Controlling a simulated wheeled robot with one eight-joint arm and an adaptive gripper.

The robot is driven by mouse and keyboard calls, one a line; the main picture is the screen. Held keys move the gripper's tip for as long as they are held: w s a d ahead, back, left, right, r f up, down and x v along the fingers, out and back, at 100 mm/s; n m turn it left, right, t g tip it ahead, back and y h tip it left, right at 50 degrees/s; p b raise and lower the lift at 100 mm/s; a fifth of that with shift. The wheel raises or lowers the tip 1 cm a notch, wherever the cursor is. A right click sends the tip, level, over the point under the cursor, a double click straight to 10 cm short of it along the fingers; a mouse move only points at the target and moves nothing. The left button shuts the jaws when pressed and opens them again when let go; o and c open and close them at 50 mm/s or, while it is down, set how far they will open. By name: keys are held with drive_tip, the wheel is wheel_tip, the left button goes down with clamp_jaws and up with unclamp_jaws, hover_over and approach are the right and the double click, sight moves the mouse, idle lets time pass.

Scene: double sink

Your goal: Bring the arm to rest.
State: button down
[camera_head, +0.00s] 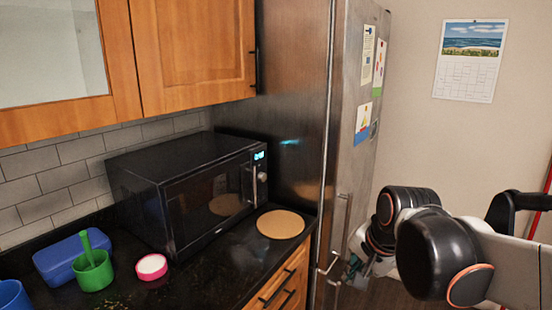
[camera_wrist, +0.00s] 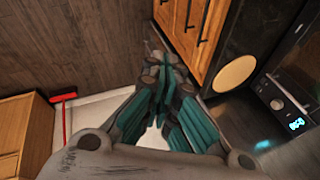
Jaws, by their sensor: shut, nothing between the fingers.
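My gripper (camera_wrist: 162,68) shows in the wrist view with its teal-padded fingers drawn together and nothing between them. In the head view, part of my gripper (camera_head: 356,268) shows low in front of the fridge, mostly hidden behind my folded arm. My arm (camera_head: 440,250) fills the lower right of the head view, apart from the counter and the microwave.
A black microwave (camera_head: 190,190) stands on the dark counter beside a round board (camera_head: 281,224). A green cup (camera_head: 93,270), a blue box (camera_head: 70,258) and a pink bowl (camera_head: 151,267) sit left. The steel fridge (camera_head: 345,130) stands near my arm.

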drive_tip(key=s+d+f+n+t+h, duration=0.1)
drive_tip(key=s+d+n+t, duration=0.1)
drive_tip(key=s+n, duration=0.7)
drive_tip(key=s+d, duration=0.1)
drive_tip(key=s, duration=0.3)
drive_tip(key=shift+s+n, duration=0.25)
drive_tip(key=shift+n, duration=0.15)
drive_tip(key=shift+a, duration=0.1)
